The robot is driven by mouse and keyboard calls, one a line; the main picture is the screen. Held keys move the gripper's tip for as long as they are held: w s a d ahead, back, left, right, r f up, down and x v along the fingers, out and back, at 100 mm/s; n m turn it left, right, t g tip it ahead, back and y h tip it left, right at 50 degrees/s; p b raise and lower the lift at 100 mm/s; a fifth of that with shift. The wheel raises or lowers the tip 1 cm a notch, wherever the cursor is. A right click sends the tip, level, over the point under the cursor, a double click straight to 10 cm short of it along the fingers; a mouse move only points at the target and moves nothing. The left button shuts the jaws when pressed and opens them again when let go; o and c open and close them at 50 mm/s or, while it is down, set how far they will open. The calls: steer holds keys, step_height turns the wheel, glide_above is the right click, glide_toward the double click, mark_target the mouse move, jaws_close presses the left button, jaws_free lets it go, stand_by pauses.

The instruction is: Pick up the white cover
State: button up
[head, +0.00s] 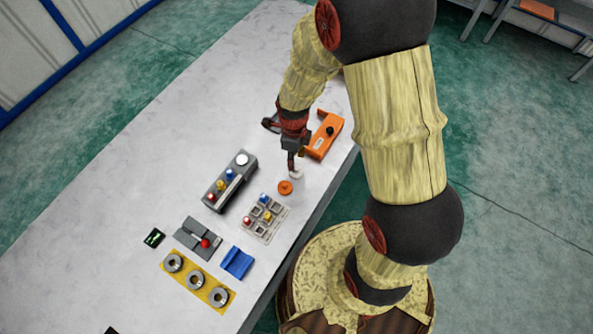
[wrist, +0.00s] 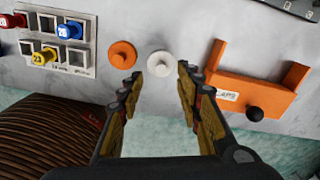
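The white cover is a small round knobbed disc (wrist: 160,64) lying on the table, just beyond and between my fingertips in the wrist view. In the head view the white cover (head: 297,175) shows only in part beside the fingers. My gripper (wrist: 158,78) is open, with its two fingers apart and nothing between them. In the head view my gripper (head: 293,165) points down over the table near the cover. An orange cover of like shape (wrist: 122,55) lies just left of the white one; it also shows in the head view (head: 285,187).
An orange holder (wrist: 250,93) with a black knob stands close to the right finger. A grey grid tray (wrist: 60,62) with numbered pegs is at left. A grey block (head: 229,182), a blue block (head: 237,262) and a yellow plate with rings (head: 182,278) lie farther along the table.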

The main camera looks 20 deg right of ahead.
mark_target(296, 167)
steer(key=f+b, duration=0.1)
steer(key=f, duration=0.5)
steer(key=shift+d+f, duration=0.15)
steer(key=shift+d, duration=0.05)
steer(key=shift+c, duration=1)
jaws_close()
